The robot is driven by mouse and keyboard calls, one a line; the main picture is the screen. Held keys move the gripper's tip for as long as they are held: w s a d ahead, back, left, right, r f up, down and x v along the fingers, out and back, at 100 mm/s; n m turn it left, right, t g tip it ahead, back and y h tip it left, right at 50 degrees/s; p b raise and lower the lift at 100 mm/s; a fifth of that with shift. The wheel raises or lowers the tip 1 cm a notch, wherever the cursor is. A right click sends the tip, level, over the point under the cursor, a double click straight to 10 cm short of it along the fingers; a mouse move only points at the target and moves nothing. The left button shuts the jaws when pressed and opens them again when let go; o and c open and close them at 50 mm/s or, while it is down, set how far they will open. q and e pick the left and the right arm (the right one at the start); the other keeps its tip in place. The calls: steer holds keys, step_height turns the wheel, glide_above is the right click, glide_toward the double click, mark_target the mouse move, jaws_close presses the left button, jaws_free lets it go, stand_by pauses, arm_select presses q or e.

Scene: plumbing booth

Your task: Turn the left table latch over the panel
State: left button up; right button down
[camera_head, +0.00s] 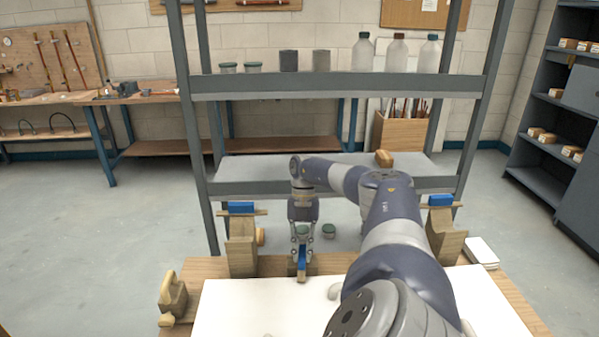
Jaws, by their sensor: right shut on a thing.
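A white panel (260,306) lies flat on the wooden table. At its back edge is a latch with a blue handle (302,258) and a wooden bar (302,277), which I take to be the left table latch. The bar points toward the front, its near end at the panel's back edge; I cannot tell how far it overlaps. My right gripper (302,252) points down from above, shut on the blue handle. My right arm hides the right part of the panel and the table's back edge there. My left gripper is out of view.
Wooden posts with blue-topped bars stand at the table's back left (241,245) and back right (446,238). A wooden block (173,296) sits at the left edge, a white stack (481,252) at the right. A metal shelf (340,86) with bottles stands behind.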

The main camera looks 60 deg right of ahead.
steer(key=c, duration=1.5)
jaws_free()
steer(key=v, duration=1.2)
steer(key=shift+w+d, duration=0.1)
steer(key=shift+f, duration=0.1)
